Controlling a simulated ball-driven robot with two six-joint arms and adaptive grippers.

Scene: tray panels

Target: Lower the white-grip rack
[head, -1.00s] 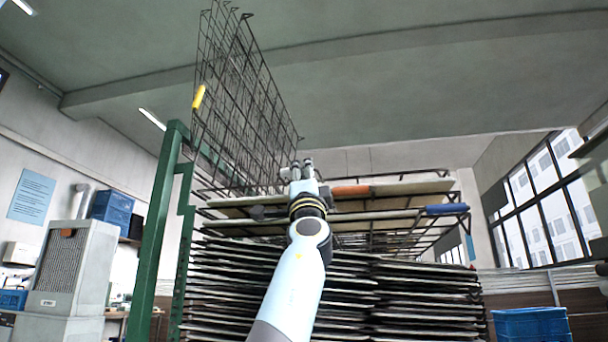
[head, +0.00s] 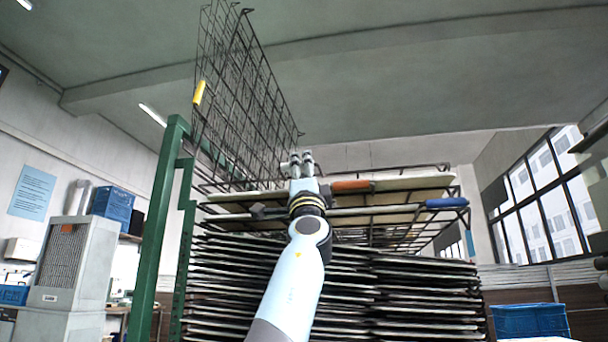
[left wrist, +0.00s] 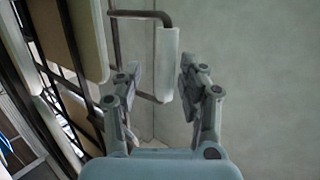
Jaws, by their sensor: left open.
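The white grip (left wrist: 168,62) sits on a bent dark rod of its rack (left wrist: 141,14) in the left wrist view. My left gripper (left wrist: 160,73) is open, with one finger on each side of the grip's lower part and a gap visible on the right. Whether a finger touches it I cannot tell. In the head view my left gripper (head: 301,157) is raised in front of the racks, at their left part. I cannot make out the white grip there, where my gripper and arm cover part of the racks. My right gripper is not in view.
An upright wire rack with a yellow grip (head: 199,92) rises at the left, beside a green post (head: 158,225). Racks with an orange grip (head: 351,186) and a blue grip (head: 446,202) lie roughly level above a dense stack (head: 420,290). A blue bin (head: 530,321) stands lower right.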

